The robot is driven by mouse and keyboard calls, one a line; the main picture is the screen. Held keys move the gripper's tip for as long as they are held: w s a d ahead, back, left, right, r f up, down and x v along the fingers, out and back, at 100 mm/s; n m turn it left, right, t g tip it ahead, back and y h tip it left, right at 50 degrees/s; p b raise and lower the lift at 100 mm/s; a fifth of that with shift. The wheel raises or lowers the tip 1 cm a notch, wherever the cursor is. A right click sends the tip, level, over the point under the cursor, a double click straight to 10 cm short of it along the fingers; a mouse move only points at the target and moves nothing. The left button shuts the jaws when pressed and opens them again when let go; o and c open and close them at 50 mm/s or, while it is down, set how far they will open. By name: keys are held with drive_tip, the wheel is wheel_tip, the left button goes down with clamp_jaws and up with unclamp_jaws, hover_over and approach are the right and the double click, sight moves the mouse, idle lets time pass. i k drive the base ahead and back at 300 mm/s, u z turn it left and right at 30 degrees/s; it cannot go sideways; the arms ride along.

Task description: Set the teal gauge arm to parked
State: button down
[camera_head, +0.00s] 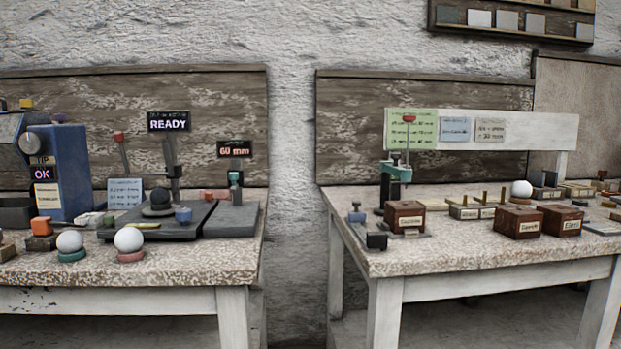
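Two teal parts show, and I cannot tell for sure which is the gauge arm. On the left table, a small teal piece (236,179) sits on a dark upright under a display reading 60 mm (235,149), at the back of a grey block (231,219). On the right table, a teal piece (399,172) juts right from a dark stand (386,188), with a red-topped rod (408,135) rising above it. Neither part's setting can be read. My gripper is not in view.
The left table (190,268) holds a blue machine (69,172), white spheres on coloured rings (129,240) and a dark plate under a READY display (168,122). The right table (430,261) holds several brown boxes (518,222). A gap with bare wall (295,220) separates the tables.

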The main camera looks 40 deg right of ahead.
sight(393, 168)
drive_tip(key=u, duration=0.8)
drive_tip(key=k, duration=1.25)
drive_tip(key=z, duration=1.8)
drive_tip(key=i, duration=0.5)
drive_tip(key=z, duration=0.05)
drive_tip(key=k, duration=0.5)
drive_tip(key=u, duration=0.6)
drive_tip(key=i, duration=0.65)
